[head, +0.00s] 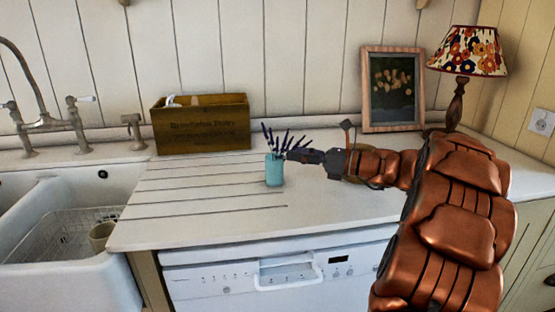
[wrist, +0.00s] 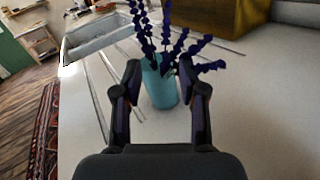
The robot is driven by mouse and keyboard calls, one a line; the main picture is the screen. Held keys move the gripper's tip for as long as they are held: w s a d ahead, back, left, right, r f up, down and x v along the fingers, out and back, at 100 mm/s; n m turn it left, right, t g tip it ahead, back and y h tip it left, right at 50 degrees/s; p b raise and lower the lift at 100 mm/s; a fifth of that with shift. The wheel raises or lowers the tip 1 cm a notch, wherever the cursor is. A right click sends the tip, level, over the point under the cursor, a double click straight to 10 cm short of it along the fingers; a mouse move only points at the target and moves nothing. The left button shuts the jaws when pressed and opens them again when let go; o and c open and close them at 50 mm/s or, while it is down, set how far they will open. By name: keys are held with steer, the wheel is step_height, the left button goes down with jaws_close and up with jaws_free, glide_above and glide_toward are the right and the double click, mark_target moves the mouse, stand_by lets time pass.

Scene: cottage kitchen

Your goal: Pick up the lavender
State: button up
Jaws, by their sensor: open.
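The lavender (head: 280,139) is a bunch of dark purple stems fanning out of a small turquoise vase (head: 274,173) on the white counter. In the wrist view the lavender (wrist: 172,45) rises above the turquoise vase (wrist: 160,88), which stands upright. My gripper (head: 291,156) reaches in from the right at about the height of the vase's rim. In the wrist view my gripper (wrist: 164,80) is open, with one finger on each side of the vase. I cannot tell whether either finger touches it.
A wooden box (head: 201,124) stands behind and left of the vase. A framed picture (head: 393,88) and a floral lamp (head: 467,52) stand at the back right. A sink (head: 70,215) with a tap is at left. The counter front (head: 190,225) is clear.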

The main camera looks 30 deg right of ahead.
mark_target(282, 156)
steer(key=shift+x, duration=2.45)
steer(key=shift+r, duration=0.15)
jaws_close()
